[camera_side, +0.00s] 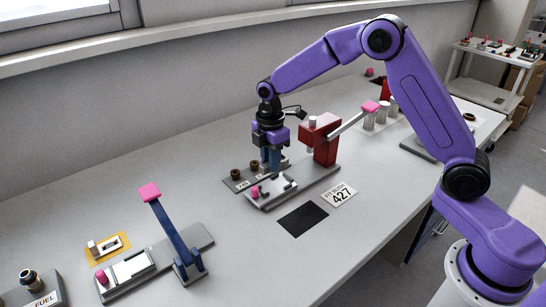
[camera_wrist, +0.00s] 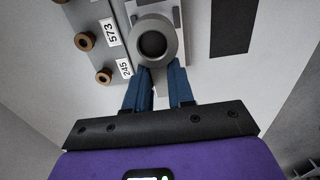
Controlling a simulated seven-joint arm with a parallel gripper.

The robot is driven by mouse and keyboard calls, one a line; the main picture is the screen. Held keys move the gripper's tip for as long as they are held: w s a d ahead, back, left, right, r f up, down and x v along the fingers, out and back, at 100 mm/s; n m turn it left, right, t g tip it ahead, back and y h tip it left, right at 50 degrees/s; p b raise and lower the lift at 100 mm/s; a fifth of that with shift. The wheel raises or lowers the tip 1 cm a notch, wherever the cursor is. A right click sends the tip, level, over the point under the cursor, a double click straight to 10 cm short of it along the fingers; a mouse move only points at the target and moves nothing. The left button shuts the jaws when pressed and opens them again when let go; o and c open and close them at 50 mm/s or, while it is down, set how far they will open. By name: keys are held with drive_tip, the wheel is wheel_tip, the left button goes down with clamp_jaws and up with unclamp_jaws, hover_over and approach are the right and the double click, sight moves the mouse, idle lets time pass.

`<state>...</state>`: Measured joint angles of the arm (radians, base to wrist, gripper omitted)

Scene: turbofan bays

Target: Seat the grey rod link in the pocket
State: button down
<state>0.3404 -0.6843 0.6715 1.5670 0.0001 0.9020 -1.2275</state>
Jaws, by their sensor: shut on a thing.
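My gripper (camera_side: 270,168) points down over the grey fixture plate beside the red press. In the wrist view, its two blue fingers (camera_wrist: 160,88) are shut on the grey rod link (camera_wrist: 152,61). The link's round eye, with a dark hole, juts out beyond the fingertips. It overlaps a light grey fixture block (camera_wrist: 164,16) beneath. In the side view the fingers hide the link, and the fixture with its pale block (camera_side: 283,187) shows just in front of them. I cannot clearly make out the pocket or whether the link touches the fixture.
A red press (camera_side: 325,150) with a pink-tipped lever stands close right of my gripper. A grey strip with brown bushings (camera_wrist: 104,76) and number labels lies alongside. A black mat (camera_side: 303,219) lies in front. A blue lever clamp (camera_side: 178,235) stands at front left; bare table lies between.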

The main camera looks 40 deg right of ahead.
hover_over(271, 188)
drive_tip(key=shift+f, duration=2.25)
drive_tip(key=shift+f, duration=0.95)
drive_tip(key=shift+c, duration=2.4)
unclamp_jaws()
drive_tip(key=shift+w+r, duration=0.1)
drive_tip(key=shift+r, duration=3.4)
